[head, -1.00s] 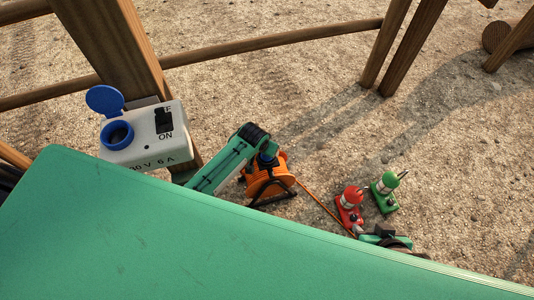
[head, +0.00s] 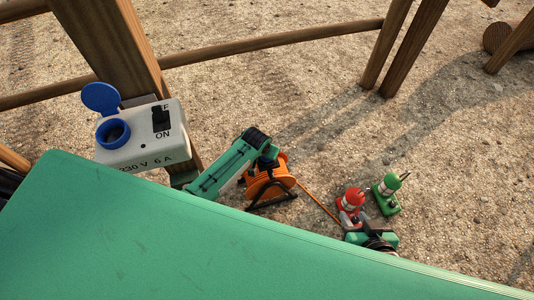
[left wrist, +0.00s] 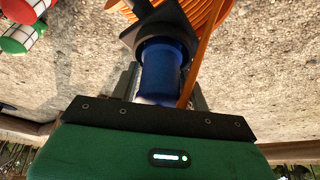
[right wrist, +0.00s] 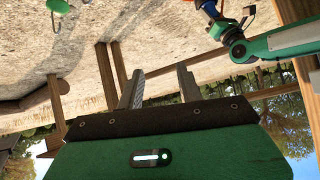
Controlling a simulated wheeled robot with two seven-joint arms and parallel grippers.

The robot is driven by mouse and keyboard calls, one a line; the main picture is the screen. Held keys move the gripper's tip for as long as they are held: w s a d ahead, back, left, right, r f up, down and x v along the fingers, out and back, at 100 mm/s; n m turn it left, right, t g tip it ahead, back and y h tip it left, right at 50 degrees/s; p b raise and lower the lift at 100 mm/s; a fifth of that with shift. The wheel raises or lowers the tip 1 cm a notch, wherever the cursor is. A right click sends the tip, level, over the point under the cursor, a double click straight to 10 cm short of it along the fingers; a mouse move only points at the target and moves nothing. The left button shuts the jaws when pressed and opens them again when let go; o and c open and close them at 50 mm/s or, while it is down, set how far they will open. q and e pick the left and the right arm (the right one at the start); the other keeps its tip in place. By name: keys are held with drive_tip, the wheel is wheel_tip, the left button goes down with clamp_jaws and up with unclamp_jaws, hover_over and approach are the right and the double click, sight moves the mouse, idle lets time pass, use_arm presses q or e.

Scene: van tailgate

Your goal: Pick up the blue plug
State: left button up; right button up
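The blue plug (left wrist: 162,72) shows in the left wrist view, with its dark collar against the orange cable reel. My left gripper (left wrist: 161,88) has one finger on each side of it, apart, with no clear grip on the plug. In the head view the plug (head: 268,161) is partly hidden by my left arm at the top of the orange reel (head: 270,185). My right gripper (right wrist: 160,72) is open and empty in the right wrist view. In the head view it (head: 349,216) is in front of the red-and-white cylinder.
A white socket box (head: 145,140) with its blue lid up is on a wooden post. The green tailgate surface (head: 200,240) fills the foreground. Red (head: 352,197) and green (head: 388,183) white-banded cylinders stand right of the reel. Open gravel lies behind.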

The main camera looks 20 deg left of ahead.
use_arm(q)
drive_tip(key=c, duration=0.6)
drive_tip(key=shift+r, duration=0.1)
